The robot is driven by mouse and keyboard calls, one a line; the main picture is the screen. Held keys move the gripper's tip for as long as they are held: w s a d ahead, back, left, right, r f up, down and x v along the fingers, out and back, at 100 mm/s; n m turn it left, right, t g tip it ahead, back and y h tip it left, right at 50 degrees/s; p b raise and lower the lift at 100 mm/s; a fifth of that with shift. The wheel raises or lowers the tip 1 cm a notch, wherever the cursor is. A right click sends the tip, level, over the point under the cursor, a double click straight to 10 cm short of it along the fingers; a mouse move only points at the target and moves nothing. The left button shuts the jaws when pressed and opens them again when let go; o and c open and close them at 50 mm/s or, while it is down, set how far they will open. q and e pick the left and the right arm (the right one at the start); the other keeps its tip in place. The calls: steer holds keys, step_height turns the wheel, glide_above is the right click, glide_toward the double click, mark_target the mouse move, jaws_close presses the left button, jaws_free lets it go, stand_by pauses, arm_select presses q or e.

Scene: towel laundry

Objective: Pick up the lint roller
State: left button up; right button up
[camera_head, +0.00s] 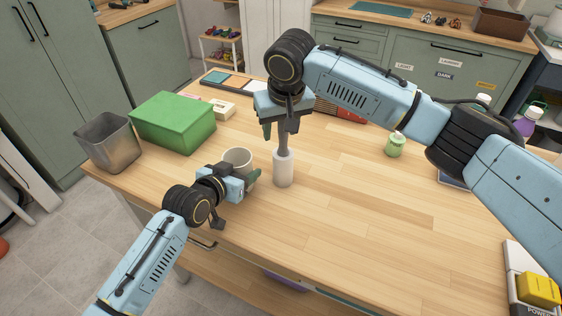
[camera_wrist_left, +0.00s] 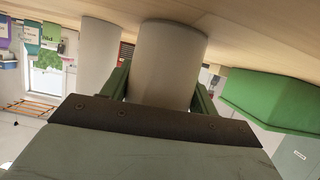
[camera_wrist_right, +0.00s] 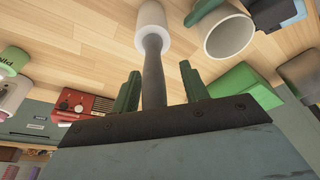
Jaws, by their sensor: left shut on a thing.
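The lint roller (camera_head: 283,168) stands upright on the table, white roll down and grey handle up. It also shows in the right wrist view (camera_wrist_right: 152,25) and the left wrist view (camera_wrist_left: 98,52). My right gripper (camera_head: 282,126) is above the roll, pointing down, its fingers open on either side of the handle. In the right wrist view the handle (camera_wrist_right: 153,75) passes between the fingers, with a gap visible on the right. My left gripper (camera_head: 236,193) is shut on a pale cup (camera_head: 238,157), which fills the space between its fingers in the left wrist view (camera_wrist_left: 170,62).
A green box (camera_head: 172,122) and a metal bin (camera_head: 106,142) stand at the table's left. A red radio (camera_wrist_right: 85,105) is behind the right gripper. A small green bottle (camera_head: 395,145) stands to the right. The table's front middle is clear.

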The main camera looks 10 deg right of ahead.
jaws_close()
